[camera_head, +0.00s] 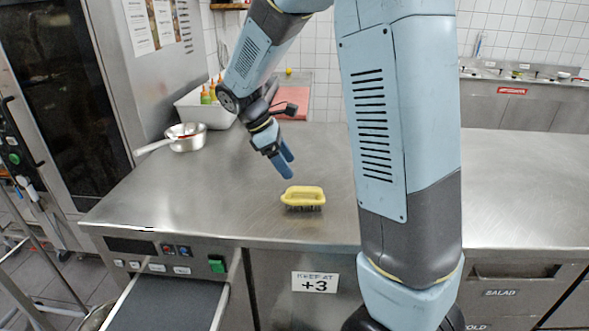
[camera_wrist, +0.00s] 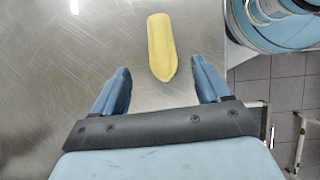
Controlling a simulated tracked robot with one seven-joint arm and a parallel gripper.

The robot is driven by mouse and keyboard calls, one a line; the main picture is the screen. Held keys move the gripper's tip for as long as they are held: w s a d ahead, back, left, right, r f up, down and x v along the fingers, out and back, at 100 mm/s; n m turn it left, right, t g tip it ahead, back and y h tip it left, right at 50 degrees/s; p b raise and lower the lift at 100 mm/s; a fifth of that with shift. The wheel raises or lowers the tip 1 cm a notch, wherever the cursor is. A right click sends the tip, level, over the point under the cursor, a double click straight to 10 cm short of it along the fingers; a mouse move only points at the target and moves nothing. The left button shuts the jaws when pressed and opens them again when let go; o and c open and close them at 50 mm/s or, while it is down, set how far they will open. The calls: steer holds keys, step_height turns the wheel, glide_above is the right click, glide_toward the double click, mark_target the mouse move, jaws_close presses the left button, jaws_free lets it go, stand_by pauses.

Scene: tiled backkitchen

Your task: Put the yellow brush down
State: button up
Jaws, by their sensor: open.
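The yellow brush (camera_head: 303,195) rests on the steel counter (camera_head: 240,221) near its front edge, bristles down and yellow handle up. My gripper (camera_head: 288,165) is above and a little to the left of the brush in the head view, apart from it. In the wrist view the brush (camera_wrist: 161,48) lies beyond the fingertips, roughly in line with the gap between them. My gripper (camera_wrist: 159,80) is open and empty there, with its two blue fingers spread.
A metal bowl (camera_head: 187,138) with a utensil stands at the counter's back left. A white bin (camera_head: 207,112) with bottles and a red board (camera_head: 292,101) are behind my gripper. The counter around the brush is clear. An open drawer (camera_head: 167,303) juts out at front left.

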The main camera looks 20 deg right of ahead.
steer(key=s+d+r+m+t+y, duration=0.2)
steer(key=s+r+m, duration=0.4)
steer(key=s, duration=0.4)
steer(key=s+d+r+m+t+y, duration=0.2)
steer(key=s+r+m+t, duration=0.3)
steer(key=s+m, duration=0.3)
steer(key=shift+s+d+r+t+y, duration=0.25)
steer(key=shift+s+r+y, duration=0.45)
steer(key=shift+s, duration=1.1)
steer(key=shift+a, duration=0.1)
steer(key=shift+o, duration=0.4)
